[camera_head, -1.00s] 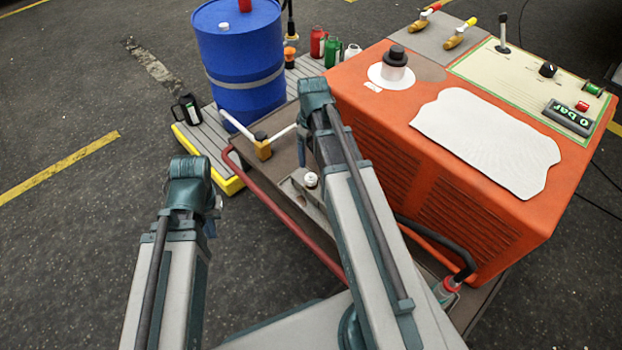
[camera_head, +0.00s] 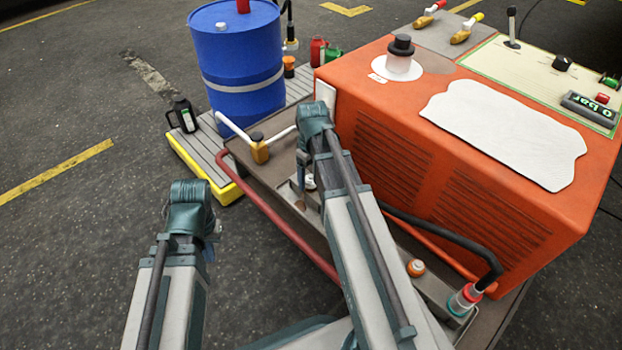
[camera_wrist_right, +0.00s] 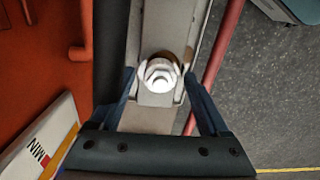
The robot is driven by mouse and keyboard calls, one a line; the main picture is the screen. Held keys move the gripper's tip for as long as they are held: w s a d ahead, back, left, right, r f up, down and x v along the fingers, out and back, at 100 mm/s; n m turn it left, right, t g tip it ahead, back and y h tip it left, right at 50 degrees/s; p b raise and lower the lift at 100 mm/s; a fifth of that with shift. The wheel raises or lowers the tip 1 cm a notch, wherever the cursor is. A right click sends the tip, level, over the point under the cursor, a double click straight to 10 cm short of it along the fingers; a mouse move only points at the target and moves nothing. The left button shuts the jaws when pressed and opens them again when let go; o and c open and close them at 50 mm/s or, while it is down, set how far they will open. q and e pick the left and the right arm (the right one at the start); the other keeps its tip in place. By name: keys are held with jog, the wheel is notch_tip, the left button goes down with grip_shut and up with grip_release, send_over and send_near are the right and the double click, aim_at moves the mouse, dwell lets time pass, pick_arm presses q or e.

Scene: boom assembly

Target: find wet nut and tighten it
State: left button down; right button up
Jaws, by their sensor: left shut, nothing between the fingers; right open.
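A pale, shiny round nut or fitting (camera_wrist_right: 158,73) sits on a grey rail in the right wrist view, with a brownish patch around its far side. It also shows partly behind my right arm in the head view (camera_head: 309,182). My right gripper (camera_wrist_right: 159,88) is open, with one finger on each side of the rail and the nut between and just beyond the tips. I cannot tell if the fingers touch anything. My left gripper (camera_head: 209,248) is shut and empty, mostly hidden by its wrist, over the pavement at left. An orange fitting (camera_head: 415,267) sits farther along the rail.
An orange machine (camera_head: 450,190) stands at right, with a black hose (camera_head: 450,238) running to a red-collared fitting (camera_head: 466,298). A red rail (camera_head: 280,220) edges the cart. A blue drum (camera_head: 240,70) stands on a pallet behind. Pavement at left is clear.

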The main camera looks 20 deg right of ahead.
grip_shut()
dwell(0.3)
jog(key=shift+m, duration=2.9)
grip_release()
